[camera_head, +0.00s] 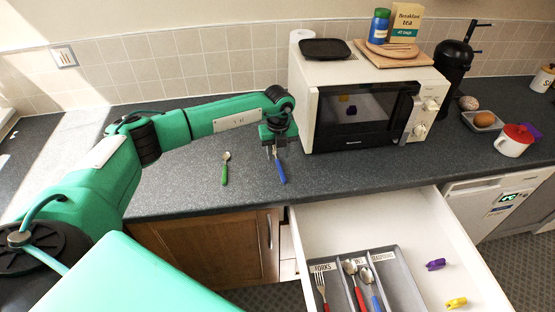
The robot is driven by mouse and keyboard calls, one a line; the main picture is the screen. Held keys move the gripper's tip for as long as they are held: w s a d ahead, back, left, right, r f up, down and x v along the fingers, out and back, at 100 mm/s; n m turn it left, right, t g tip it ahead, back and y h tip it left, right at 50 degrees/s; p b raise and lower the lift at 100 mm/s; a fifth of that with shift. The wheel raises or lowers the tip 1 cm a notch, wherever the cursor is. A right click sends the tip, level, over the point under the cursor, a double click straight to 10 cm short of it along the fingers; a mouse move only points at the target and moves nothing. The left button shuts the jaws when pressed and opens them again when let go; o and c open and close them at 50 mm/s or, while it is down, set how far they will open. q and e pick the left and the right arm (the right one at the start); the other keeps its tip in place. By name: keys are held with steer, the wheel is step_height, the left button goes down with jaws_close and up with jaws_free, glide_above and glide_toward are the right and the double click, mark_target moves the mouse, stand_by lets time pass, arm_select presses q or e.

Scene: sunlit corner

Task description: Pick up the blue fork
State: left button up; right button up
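The blue fork (281,172) is on the dark counter in front of the microwave, its blue handle pointing toward the drawer. Its metal head is partly hidden by my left gripper (274,152). My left gripper points down over the head end of the fork, with its fingertips right by the fork's neck. I cannot tell whether the fingers are closed on it or only around it. My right gripper is not in view.
A green-handled spoon (225,169) lies left of the fork. The microwave (312,122) stands close behind on the right. Below, an open drawer (405,222) holds a grey cutlery tray (402,290) with a red fork and spoons, plus purple (436,265) and yellow (456,303) small items.

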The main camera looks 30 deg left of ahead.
mark_target(278, 163)
arm_select(q)
steer(key=shift+w+a+f+p, duration=0.15)
steer(key=shift+f+p, duration=0.4)
steer(key=shift+f, duration=1.2)
jaws_close()
steer(key=shift+r, duration=0.1)
